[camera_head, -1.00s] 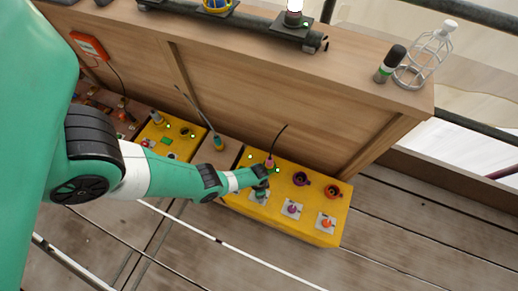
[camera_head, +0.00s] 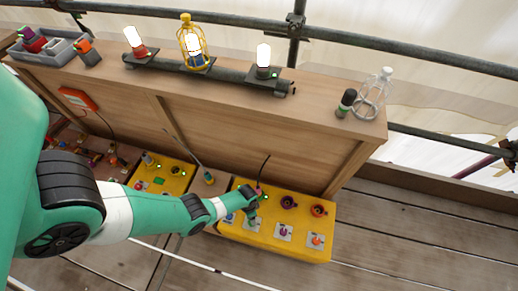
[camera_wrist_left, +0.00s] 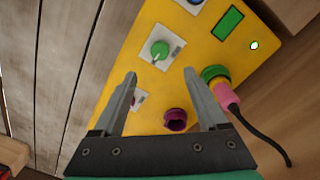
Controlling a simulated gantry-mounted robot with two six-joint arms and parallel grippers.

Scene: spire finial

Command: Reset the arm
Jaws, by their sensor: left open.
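My left gripper (camera_head: 253,201) is open over the yellow control box (camera_head: 318,252). In the left wrist view the open jaws (camera_wrist_left: 160,78) show nothing between their tips. A green knob (camera_wrist_left: 160,49) on a pale plate lies just beyond the fingertips. A purple socket (camera_wrist_left: 176,119) shows between the fingers. A pink plug (camera_wrist_left: 228,97) with a black cable sits at a green socket (camera_wrist_left: 214,74), right of the right finger. The arm hides part of the box in the head view. My right gripper is not in view.
A wooden cabinet (camera_head: 270,135) stands behind the box. On its top are a lit caged lamp (camera_head: 193,45), lit bulbs, a grey tray (camera_head: 60,58), a black-and-green handle (camera_head: 346,101) and a clear cage (camera_head: 373,95). A smaller yellow box (camera_head: 172,178) stands left. Plank floor (camera_head: 400,235) at right is clear.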

